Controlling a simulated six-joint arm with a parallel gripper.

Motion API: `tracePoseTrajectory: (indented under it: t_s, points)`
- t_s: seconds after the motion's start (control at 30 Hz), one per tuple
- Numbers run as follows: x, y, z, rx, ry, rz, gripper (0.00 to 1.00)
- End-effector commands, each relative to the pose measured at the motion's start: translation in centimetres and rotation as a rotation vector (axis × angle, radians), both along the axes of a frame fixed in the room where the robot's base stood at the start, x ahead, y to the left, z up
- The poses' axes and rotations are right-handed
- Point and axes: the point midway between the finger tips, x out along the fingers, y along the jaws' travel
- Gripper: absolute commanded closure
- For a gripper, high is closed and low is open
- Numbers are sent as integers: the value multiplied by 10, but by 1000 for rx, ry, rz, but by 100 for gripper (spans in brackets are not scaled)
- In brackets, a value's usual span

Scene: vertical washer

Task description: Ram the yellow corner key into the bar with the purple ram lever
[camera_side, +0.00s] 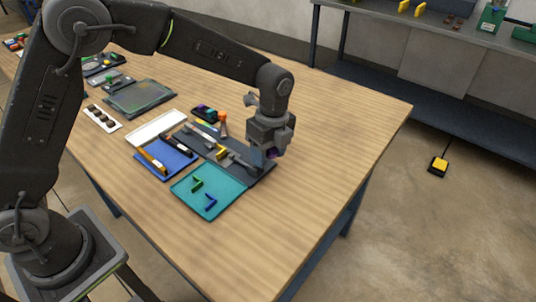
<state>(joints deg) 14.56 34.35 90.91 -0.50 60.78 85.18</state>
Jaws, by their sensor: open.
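My gripper (264,160) points down over the right end of a dark grey fixture plate (262,172). Its jaws are open. A bit of purple, likely the knob of the purple ram lever (272,154), shows at the fingers; the rest of the lever is hidden behind the gripper. I cannot tell whether the fingers touch it. The yellow corner key (222,152) sits on the fixture, left of the gripper. A light grey bar (202,130) lies on the fixture farther left. The contact between key and bar is too small to make out.
A teal tray (186,189) with a green and a blue corner key lies in front. A blue tray (182,161) with dark and orange-marked pieces and a white tray (152,128) lie left. An orange-topped tool (223,122) stands behind. The table's right side is clear.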

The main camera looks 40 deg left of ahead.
Motion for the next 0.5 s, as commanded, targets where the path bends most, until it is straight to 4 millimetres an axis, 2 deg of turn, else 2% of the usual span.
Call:
tracePoseTrajectory:
  t_s: [0.13,0.4,0.5]
  points:
    - [-1,0,-8,0,0,0,48]
    - [-1,0,-9,0,-1,0,48]
    - [-1,0,-9,0,-1,0,57]
